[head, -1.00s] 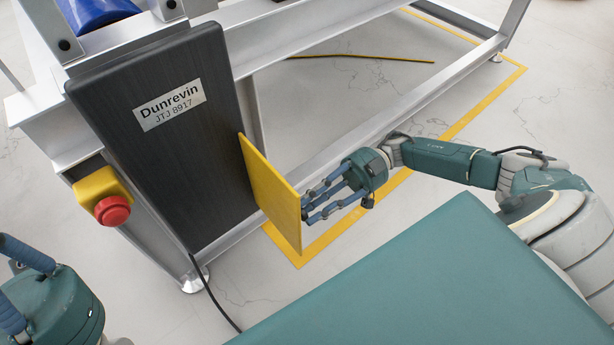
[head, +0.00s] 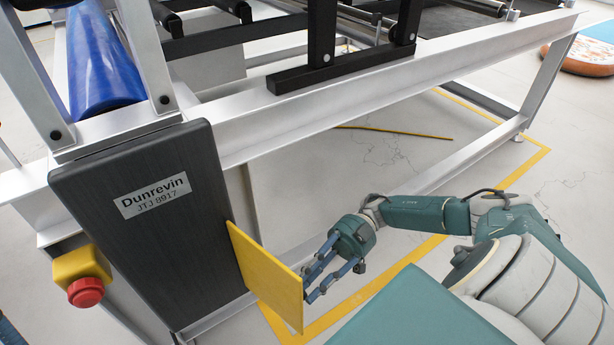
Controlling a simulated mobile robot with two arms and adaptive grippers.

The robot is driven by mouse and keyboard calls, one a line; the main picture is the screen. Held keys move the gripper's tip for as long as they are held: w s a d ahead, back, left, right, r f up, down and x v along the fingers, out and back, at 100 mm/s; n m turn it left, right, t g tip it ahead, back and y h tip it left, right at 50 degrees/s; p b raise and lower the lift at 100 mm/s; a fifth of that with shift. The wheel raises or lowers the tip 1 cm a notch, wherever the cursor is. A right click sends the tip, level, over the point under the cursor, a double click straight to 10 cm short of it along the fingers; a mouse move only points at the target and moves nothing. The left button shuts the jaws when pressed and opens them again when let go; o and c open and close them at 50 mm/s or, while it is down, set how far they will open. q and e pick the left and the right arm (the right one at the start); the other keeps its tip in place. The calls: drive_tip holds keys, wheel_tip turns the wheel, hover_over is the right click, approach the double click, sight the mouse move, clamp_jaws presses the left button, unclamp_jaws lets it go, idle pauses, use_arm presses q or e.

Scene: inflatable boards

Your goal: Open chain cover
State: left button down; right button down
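A thin yellow panel (head: 266,276), which looks like the chain cover, stands out from the right edge of a dark cabinet (head: 150,235) labelled "Dunrevin JTJ 8917". It is upright and angled away from the cabinet face. My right gripper (head: 311,285) is just right of the panel, its blue fingers spread apart and empty. Its fingertips are close to the panel's right edge; I cannot tell if they touch. Only a sliver of my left gripper (head: 9,332) shows at the lower left corner, so its state is hidden.
A yellow box with a red button (head: 85,291) sits left of the cabinet. The metal frame (head: 400,78) with a blue roller (head: 103,62) runs behind. A yellow line (head: 395,265) marks the floor. An inflatable board (head: 580,55) lies at the far right.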

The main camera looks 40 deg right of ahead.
drive_tip(key=shift+w+a+r, duration=0.1)
drive_tip(key=shift+r, duration=0.3)
drive_tip(key=c, duration=1.5)
unclamp_jaws()
drive_tip(key=shift+f, duration=0.1)
drive_tip(key=shift+o, duration=0.2)
drive_tip(key=w+d, duration=0.1)
drive_tip(key=d, duration=0.6)
drive_tip(key=shift+d, duration=0.2)
